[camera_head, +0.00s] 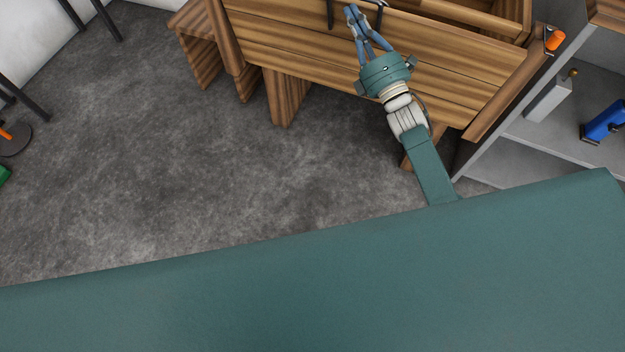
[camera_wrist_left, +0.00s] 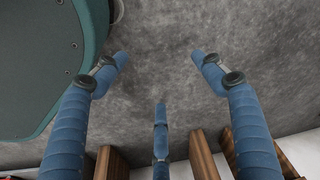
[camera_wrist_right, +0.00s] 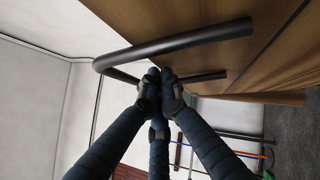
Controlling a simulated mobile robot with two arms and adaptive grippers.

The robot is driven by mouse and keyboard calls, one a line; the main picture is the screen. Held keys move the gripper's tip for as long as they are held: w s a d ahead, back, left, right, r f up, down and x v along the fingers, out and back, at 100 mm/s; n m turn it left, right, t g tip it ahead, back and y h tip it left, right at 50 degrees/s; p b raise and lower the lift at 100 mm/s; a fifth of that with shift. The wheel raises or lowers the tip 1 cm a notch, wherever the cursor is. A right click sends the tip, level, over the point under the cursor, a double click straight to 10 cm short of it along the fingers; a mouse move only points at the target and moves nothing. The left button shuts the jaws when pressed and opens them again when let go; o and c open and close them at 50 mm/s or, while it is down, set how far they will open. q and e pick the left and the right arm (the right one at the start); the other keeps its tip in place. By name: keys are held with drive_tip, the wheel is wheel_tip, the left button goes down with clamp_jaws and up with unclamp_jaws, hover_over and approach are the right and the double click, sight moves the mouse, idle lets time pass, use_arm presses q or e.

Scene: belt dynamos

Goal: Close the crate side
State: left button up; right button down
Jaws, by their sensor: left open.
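The crate side (camera_head: 290,50) is a wide panel of brown planks at the top of the head view, with a black bar handle (camera_head: 331,14) on it. It also shows from close by in the right wrist view (camera_wrist_right: 225,75). How far it is tilted is hard to tell. My left gripper (camera_wrist_left: 160,75) is open and empty above the grey floor, outside the head view.
A grey shelf unit (camera_head: 520,140) stands to the right of the wooden crate, holding a blue object (camera_head: 604,122) and a grey block (camera_head: 549,100). An orange piece (camera_head: 555,40) is by the crate's right end.

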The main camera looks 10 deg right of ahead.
sight(365, 3)
drive_tip(key=shift+m+g+h, duration=0.3)
drive_tip(key=shift+m+h, duration=0.1)
drive_tip(key=shift+m, duration=0.2)
drive_tip(key=w+d, duration=0.1)
drive_tip(key=w+r, duration=0.1)
drive_tip(key=w+d, duration=0.1)
drive_tip(key=w, duration=0.1)
drive_tip(key=shift+d+r, duration=0.15)
drive_tip(key=shift+d, duration=0.15)
drive_tip(key=shift+w+d+p, duration=0.2)
drive_tip(key=shift+p, duration=0.1)
use_arm(q)
drive_tip(key=shift+s+a+f, duration=0.1)
drive_tip(key=shift+s+f, duration=0.25)
drive_tip(key=shift+f, duration=0.25)
drive_tip(key=shift+s+f, duration=0.35)
drive_tip(key=shift+f, duration=0.25)
